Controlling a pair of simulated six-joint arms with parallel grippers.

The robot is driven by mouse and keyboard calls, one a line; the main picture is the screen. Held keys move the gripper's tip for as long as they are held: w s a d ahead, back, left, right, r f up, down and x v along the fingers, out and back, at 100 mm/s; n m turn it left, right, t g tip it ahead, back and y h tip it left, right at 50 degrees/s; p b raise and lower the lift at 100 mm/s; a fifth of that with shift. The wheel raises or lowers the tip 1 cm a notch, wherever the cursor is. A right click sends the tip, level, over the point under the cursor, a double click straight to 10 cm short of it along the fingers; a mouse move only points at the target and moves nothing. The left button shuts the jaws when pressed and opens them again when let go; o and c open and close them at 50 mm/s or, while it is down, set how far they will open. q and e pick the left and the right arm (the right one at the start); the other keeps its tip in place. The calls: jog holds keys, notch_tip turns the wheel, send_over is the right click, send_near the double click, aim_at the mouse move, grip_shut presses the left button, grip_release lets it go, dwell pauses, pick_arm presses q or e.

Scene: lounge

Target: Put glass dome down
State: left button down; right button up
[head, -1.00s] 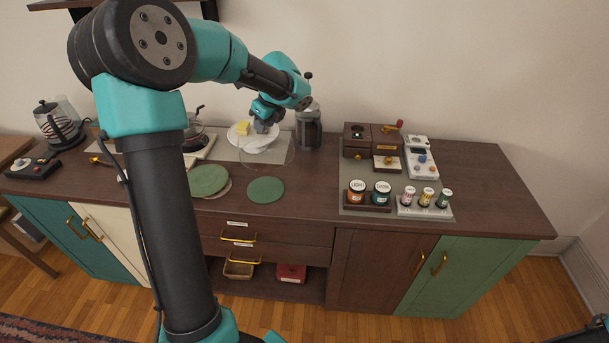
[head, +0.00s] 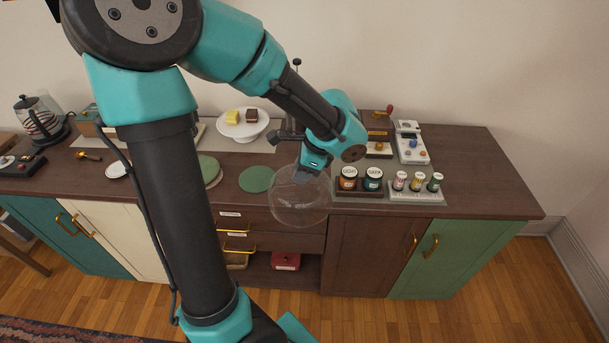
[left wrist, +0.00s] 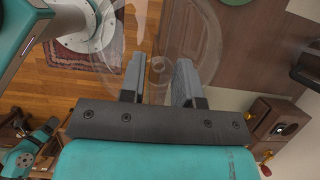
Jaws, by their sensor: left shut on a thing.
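The clear glass dome (head: 298,208) hangs from my left gripper (head: 304,176), in front of the counter's front edge in the head view. In the left wrist view the gripper (left wrist: 159,78) is shut on the dome's knob (left wrist: 157,66), with the clear rim spreading around it. The white cake stand (head: 241,134) is on the counter to the left, uncovered. It holds a yellow cake piece (head: 233,117) and a brown one (head: 252,115). My right gripper is not seen in the head view.
A round green mat (head: 256,179) lies bare left of the dome, and another green mat (head: 208,167) is partly behind my arm. Labelled jars (head: 348,178) and small bottles (head: 400,180) stand right of the dome. The counter's right end (head: 475,170) is clear.

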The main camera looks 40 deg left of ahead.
pick_arm(q)
jog(key=shift+a, duration=0.1)
jog(key=w+a+f, duration=0.1)
jog(key=w+a, duration=0.9)
jog(key=a, duration=0.2)
jog(key=shift+w+f, duration=0.25)
jog(key=shift+w, duration=0.1)
jog(key=shift+f, duration=1.75)
jog(key=shift+f, duration=0.3)
jog(key=c, duration=0.8)
grip_release()
jog(key=shift+c, duration=0.2)
